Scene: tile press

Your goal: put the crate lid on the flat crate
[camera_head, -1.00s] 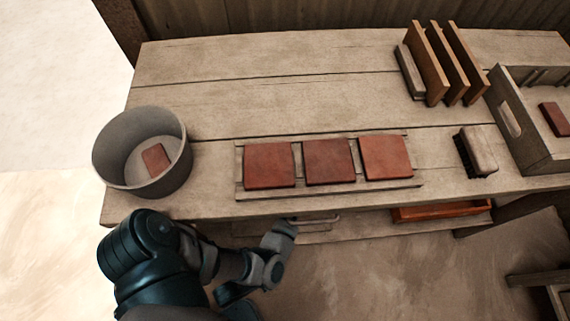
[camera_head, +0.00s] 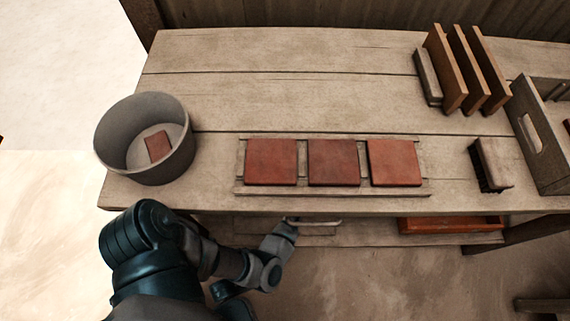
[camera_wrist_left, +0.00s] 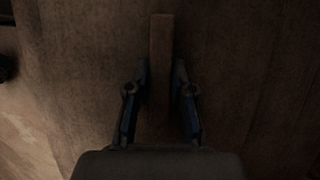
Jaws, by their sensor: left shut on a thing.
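In the left wrist view, my left gripper (camera_wrist_left: 160,95) is shut on a narrow wooden bar (camera_wrist_left: 161,45), with one finger on each side. The bar looks like the handle of the crate lid. A broad dark wooden surface (camera_wrist_left: 90,60) lies behind it; I cannot tell whether this is the lid or the shelf. In the head view, my left arm reaches under the table's front edge, and the gripper is mostly hidden there. A shallow orange-red tray-like box (camera_head: 450,225) sits on the lower shelf to the right; I cannot tell whether it is the flat crate. My right gripper is not in view.
The table (camera_head: 290,105) overhangs the lower shelf (camera_head: 370,236). On top are a grey tub (camera_head: 178,160) holding a tile, a rack (camera_head: 330,193) with three red tiles, a brush (camera_head: 497,160), upright boards (camera_head: 447,75) and a wooden crate (camera_head: 545,160) at right.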

